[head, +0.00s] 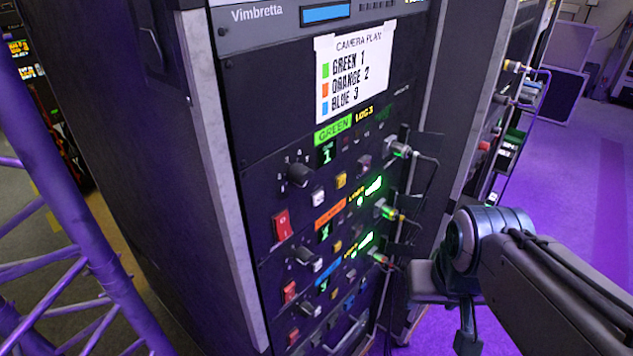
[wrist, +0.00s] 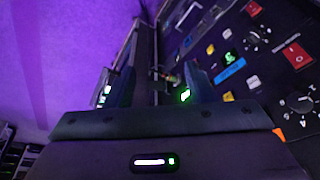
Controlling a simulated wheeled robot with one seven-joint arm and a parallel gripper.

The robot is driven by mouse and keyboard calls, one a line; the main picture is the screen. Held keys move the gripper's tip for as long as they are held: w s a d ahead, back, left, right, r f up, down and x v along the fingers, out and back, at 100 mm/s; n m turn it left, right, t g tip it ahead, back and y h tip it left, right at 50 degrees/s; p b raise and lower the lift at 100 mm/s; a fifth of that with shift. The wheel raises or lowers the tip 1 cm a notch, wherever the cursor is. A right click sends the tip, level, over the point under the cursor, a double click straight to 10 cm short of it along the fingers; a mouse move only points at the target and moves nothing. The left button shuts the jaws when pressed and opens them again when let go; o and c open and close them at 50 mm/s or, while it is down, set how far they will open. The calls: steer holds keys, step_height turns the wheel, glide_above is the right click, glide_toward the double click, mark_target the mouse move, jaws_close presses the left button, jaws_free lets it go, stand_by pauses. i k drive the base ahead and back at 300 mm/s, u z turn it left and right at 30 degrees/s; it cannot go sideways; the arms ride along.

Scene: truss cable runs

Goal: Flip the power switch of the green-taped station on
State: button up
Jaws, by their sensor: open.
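The green-taped station is the top row of the rack panel, marked by a green tape label (head: 333,130). Its red rocker switch (head: 282,224) sits at the lower left of the row, below a black knob (head: 299,174); its position is too small to read. My gripper (head: 425,284) is at the lower right of the panel, apart from this switch, with fingertips partly hidden. In the wrist view my gripper (wrist: 163,90) is open and empty. That view shows the orange-taped station's red switch (wrist: 296,56) and the blue tape (wrist: 230,70); the green station is out of it.
Orange (head: 330,215) and blue (head: 328,272) taped rows lie below, with similar red switches (head: 290,291). Cable plugs (head: 388,212) stick out along the panel's right side. A purple truss (head: 75,220) stands at left. A paper plan (head: 355,68) hangs above. Purple floor (head: 580,200) is open at right.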

mark_target(282, 227)
steer(key=z, duration=0.5)
steer(key=k, duration=1.2)
steer(key=u, duration=0.1)
steer(key=i, duration=0.7)
steer(key=u, duration=0.45)
